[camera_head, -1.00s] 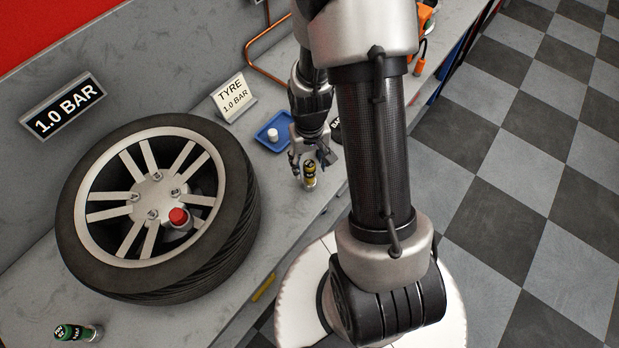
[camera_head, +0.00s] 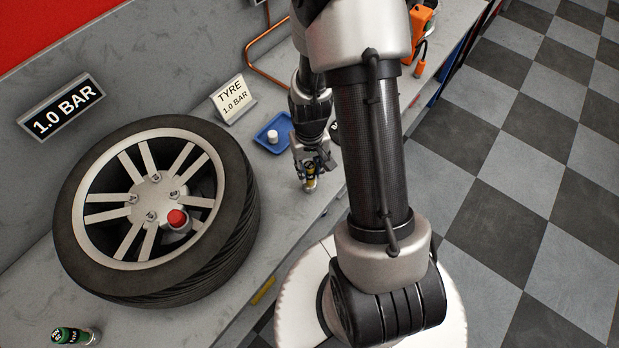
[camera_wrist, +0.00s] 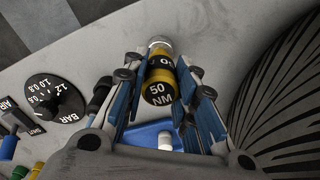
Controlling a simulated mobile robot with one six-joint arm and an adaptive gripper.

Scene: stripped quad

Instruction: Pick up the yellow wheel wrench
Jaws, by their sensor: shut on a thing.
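The yellow wheel wrench (camera_head: 310,183) is a short yellow cylinder with a dark end marked "50 NM" and a metal tip. In the head view it stands on the grey bench to the right of the tyre. In the wrist view the wrench (camera_wrist: 160,80) lies between the blue-padded fingers of my gripper (camera_wrist: 165,100). My gripper (camera_head: 311,170) is shut on it from above. The wrench's foot is at or very near the bench top; I cannot tell if it is lifted.
A large tyre on a rim (camera_head: 240,215) with a red cap (camera_head: 177,218) lies left. A blue tray (camera_head: 262,137) with a white piece (camera_head: 272,137) is behind my gripper. A green wrench (camera_head: 70,335) lies front left. A pressure dial (camera_wrist: 52,100) is left in the wrist view.

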